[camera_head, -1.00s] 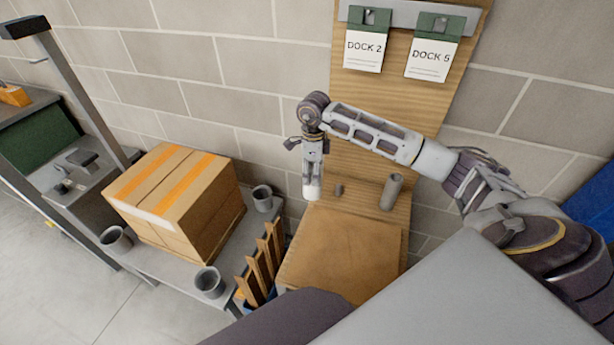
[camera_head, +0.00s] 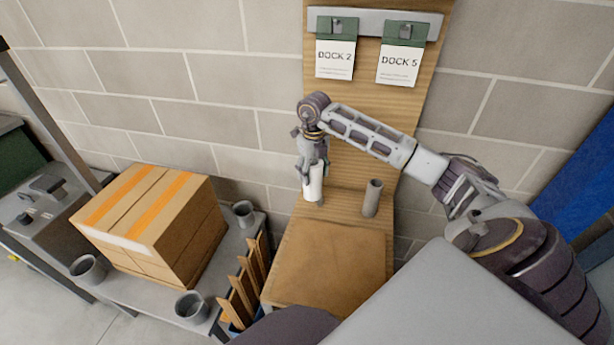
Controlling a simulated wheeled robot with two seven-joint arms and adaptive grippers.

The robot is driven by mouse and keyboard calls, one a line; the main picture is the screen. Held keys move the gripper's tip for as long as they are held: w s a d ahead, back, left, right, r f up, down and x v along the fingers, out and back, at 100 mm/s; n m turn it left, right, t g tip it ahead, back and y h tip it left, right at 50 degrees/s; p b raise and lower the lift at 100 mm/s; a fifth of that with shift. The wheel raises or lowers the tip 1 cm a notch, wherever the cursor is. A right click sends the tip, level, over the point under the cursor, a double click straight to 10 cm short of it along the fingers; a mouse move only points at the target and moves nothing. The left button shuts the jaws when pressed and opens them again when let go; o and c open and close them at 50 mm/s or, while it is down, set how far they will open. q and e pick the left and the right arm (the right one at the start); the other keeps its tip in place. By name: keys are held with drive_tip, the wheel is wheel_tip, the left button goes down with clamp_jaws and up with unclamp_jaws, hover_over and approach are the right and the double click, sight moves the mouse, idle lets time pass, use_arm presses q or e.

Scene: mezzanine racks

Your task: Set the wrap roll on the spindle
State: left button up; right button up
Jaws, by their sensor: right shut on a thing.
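The wrap roll (camera_head: 313,183) is a small white upright cylinder in the head view. My right gripper (camera_head: 312,160) is shut on its upper part, from above. The roll's lower end is at the back left of the wooden stand (camera_head: 335,262), where a short dark peg, likely the spindle, stands. The roll hides most of that spot, so I cannot tell whether it is around the peg or in front of it. A taller grey tube (camera_head: 372,198) stands just right of the roll, apart from it. My left gripper is not in view.
A wooden backboard (camera_head: 345,120) rises behind, with DOCK 2 (camera_head: 335,58) and DOCK 5 (camera_head: 399,66) cards on top. Left is a grey table with a taped carton (camera_head: 150,222), grey cups (camera_head: 193,306) and wooden slats (camera_head: 243,285). The stand's front top is clear.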

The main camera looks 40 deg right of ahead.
sight(322, 167)
use_arm(q)
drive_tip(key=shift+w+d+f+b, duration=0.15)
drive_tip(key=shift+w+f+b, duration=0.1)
drive_tip(key=shift+b, duration=0.1)
use_arm(e)
drive_tip(key=d+m, duration=0.2)
drive_tip(key=m, duration=0.1)
drive_tip(key=d+m, duration=0.1)
drive_tip(key=shift+s+d+r+m, duration=0.2)
drive_tip(key=shift+s+r+m, duration=0.05)
drive_tip(key=shift+m, duration=0.05)
drive_tip(key=shift+f, duration=0.1)
drive_tip(key=shift+f+b, duration=0.55)
drive_tip(key=shift+f, duration=0.1)
drive_tip(key=shift+f+b, duration=0.7)
drive_tip(key=shift+f, duration=0.25)
drive_tip(key=shift+f+b, duration=0.4)
drive_tip(key=shift+f, duration=0.55)
drive_tip(key=shift+f+b, duration=0.25)
drive_tip(key=shift+b, duration=0.2)
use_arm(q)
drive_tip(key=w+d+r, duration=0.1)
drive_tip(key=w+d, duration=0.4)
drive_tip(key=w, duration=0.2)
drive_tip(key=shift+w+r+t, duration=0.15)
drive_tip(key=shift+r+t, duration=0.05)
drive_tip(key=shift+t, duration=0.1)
